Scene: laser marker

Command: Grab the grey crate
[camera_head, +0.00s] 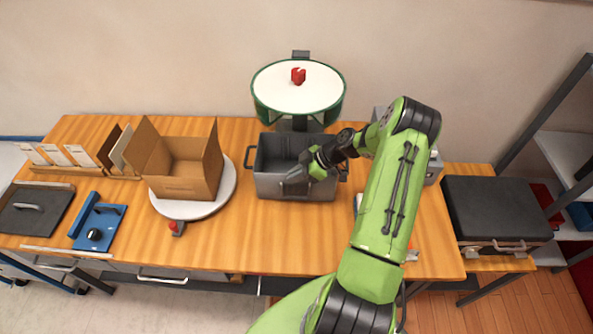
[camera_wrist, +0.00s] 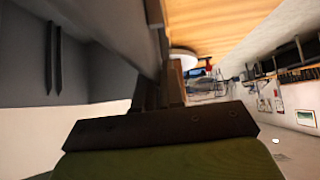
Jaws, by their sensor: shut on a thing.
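The grey crate (camera_head: 272,187) stands on the wooden table, near its middle, open at the top, with a dark handle at its left end. My gripper (camera_head: 293,178) is shut on the crate's near wall, at the rim. In the wrist view, the grey inside of the crate (camera_wrist: 100,70) fills the left, with two dark slots in it. My gripper's fingers (camera_wrist: 158,85) straddle the wall there. My forearm comes in from the right and hides part of the crate's right end.
An open cardboard box (camera_head: 180,188) sits on a white round turntable (camera_head: 228,190) left of the crate. Behind stands a round white table (camera_head: 275,85) with a red object (camera_head: 298,76). A black case (camera_head: 495,210) lies at the right. The wooden table (camera_head: 255,245) is clear in front of the crate.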

